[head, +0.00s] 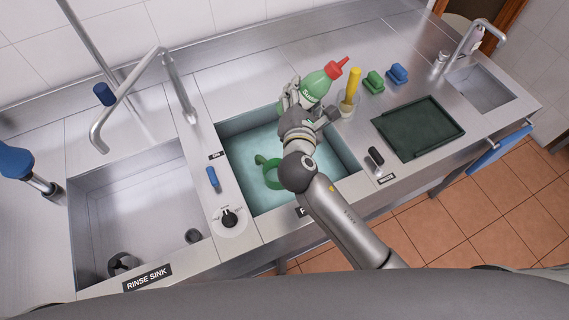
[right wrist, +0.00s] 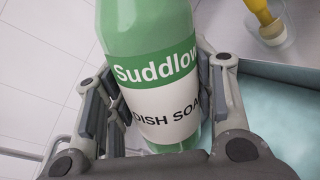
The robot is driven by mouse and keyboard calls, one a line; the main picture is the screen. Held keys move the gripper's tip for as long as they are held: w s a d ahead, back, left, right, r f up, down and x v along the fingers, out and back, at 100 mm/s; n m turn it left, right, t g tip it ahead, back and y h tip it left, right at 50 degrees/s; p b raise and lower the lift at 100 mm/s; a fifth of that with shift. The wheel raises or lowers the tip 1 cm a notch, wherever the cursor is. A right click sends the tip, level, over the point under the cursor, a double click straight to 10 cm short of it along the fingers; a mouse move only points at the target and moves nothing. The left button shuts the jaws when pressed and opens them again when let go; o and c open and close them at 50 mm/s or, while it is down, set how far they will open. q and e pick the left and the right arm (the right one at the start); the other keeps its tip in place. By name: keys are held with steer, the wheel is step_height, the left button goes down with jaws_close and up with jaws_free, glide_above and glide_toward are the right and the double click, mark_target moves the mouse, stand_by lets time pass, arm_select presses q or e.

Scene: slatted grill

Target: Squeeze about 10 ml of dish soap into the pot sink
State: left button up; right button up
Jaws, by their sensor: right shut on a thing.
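The dish soap bottle (head: 314,86) is green with a red cap and a white label; in the head view it leans, cap toward the upper right. It fills the middle of the right wrist view (right wrist: 150,40), where the label reads "Suddlow" and "DISH SOA". My right gripper (head: 290,95) is shut around its lower part and holds it near the back edge of the pot sink (head: 236,128). This sink is the middle basin, with pale blue-green water in it. No stream from the cap shows. My left gripper is not in view.
A green ring-shaped thing (head: 270,180) lies in the pot sink. A yellow-handled tool in a cup (head: 346,107), green (head: 373,82) and blue (head: 397,74) blocks and a dark tray (head: 420,128) are to the right. The rinse sink (head: 130,205) and its faucet (head: 160,60) are left.

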steer(key=shift+r+n+t, duration=0.3)
steer(key=shift+r+n, duration=0.2)
steer(key=shift+n, duration=0.6)
steer(key=n, duration=0.2)
steer(key=r+n+t+h, duration=0.1)
steer(key=shift+n, duration=0.4)
